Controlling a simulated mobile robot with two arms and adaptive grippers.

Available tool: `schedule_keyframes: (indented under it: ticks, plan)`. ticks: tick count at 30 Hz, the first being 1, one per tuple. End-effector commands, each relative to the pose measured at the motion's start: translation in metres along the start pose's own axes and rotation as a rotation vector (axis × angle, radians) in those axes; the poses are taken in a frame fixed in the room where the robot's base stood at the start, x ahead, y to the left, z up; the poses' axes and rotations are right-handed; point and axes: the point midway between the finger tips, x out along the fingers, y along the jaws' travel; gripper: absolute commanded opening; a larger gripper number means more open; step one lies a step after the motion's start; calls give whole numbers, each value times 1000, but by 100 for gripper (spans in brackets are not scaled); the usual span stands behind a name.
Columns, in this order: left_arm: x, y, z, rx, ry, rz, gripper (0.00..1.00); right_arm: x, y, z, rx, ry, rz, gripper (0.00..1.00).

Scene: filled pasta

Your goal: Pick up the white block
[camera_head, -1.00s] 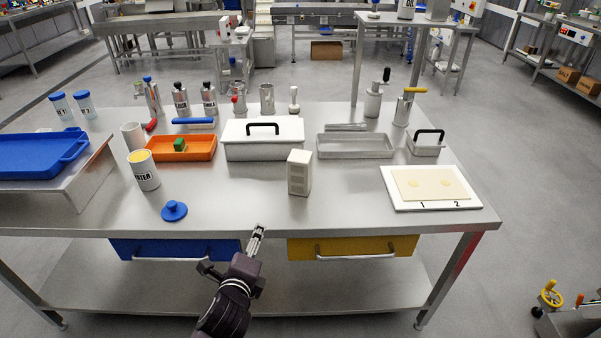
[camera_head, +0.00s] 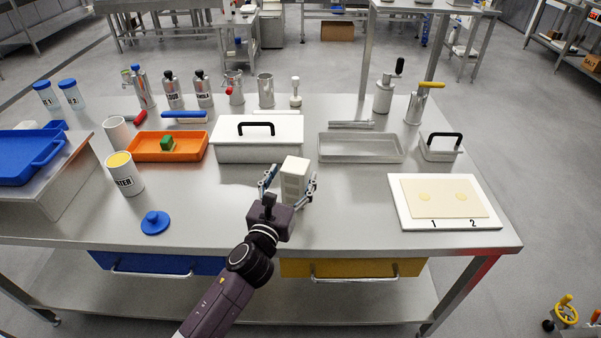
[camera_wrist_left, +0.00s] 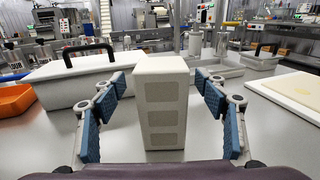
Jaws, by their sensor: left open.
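The white block (camera_head: 294,178) stands upright on the steel table in front of the white lidded box. It has several grey panels on its near face. My left gripper (camera_head: 290,186) is open, with one finger on each side of the block. In the left wrist view the block (camera_wrist_left: 162,103) stands between the blue finger pads (camera_wrist_left: 160,118), with a visible gap on both sides. The block's foot is partly hidden behind the gripper in the head view. My right gripper does not show.
The white box with a black handle (camera_head: 230,150) stands just behind the block. A grey tray (camera_head: 405,153) is behind right, and a white board with a dough sheet (camera_head: 398,212) lies to the right. A blue lid (camera_head: 155,223) and a white canister (camera_head: 125,178) are at the left.

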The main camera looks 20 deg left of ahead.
Motion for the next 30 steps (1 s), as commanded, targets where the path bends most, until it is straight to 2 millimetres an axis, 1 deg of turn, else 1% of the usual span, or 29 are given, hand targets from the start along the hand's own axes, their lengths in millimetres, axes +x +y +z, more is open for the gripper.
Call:
schedule_keyframes:
  ticks: [4, 9, 12, 18, 21, 25, 30]
  plan:
    - [7, -1, 2, 9, -4, -3, 67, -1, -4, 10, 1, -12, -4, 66]
    - [26, -1, 2, 7, -4, -2, 67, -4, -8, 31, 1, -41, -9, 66]
    - [37, -1, 3, 6, -3, -2, 67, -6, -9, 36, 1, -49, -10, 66]
    - [66, -2, 5, 6, -3, -2, 67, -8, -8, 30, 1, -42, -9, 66]
    - [75, -2, 4, 6, -3, -2, 67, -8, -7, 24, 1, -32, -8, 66]
    - [79, -2, 4, 6, -2, -2, 67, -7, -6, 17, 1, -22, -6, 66]
    - [79, -2, 4, 6, -2, -2, 67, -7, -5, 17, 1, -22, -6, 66]
